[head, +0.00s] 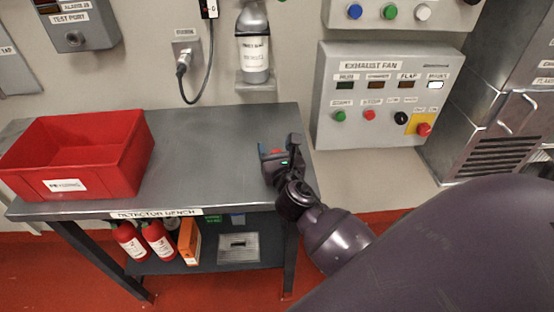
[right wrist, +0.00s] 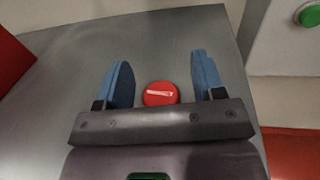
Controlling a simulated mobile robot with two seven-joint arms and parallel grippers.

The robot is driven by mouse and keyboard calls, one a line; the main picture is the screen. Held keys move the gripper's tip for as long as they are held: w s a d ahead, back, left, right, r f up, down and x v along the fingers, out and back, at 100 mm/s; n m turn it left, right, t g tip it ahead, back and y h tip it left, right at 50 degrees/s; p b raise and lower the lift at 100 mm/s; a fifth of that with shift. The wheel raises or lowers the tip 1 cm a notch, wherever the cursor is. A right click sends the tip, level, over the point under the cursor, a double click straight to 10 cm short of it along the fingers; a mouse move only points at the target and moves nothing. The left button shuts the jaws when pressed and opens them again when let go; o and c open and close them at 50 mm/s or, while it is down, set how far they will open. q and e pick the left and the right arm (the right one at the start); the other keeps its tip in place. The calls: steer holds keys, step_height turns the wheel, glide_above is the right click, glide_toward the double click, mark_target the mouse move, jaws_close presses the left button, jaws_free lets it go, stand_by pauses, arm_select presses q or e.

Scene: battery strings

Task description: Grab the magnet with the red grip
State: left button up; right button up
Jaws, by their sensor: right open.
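A round red grip with a white mark, which looks like the magnet's (right wrist: 160,93), shows in the right wrist view on the grey bench top. My right gripper (right wrist: 161,65) is open, with one blue finger on each side of the red grip and a gap to both. In the head view my right gripper (head: 273,157) is over the right end of the bench, and only a bit of red shows by its fingers. The lower part of the magnet is hidden, and I cannot tell the gripper's height above the bench. My left gripper is not in view.
A red bin (head: 115,165) with a label stands on the left of the detector bench (head: 205,150). The middle of the bench top is clear. A bottle (head: 253,45) sits on a wall bracket behind. The exhaust fan panel (head: 385,90) is on the wall to the right.

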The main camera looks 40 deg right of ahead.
steer(key=shift+w+d, duration=0.1)
steer(key=shift+w, duration=0.15)
steer(key=shift+c, duration=0.3)
steer(key=c, duration=1)
steer(key=shift+o, duration=0.2)
steer(key=shift+r, duration=0.1)
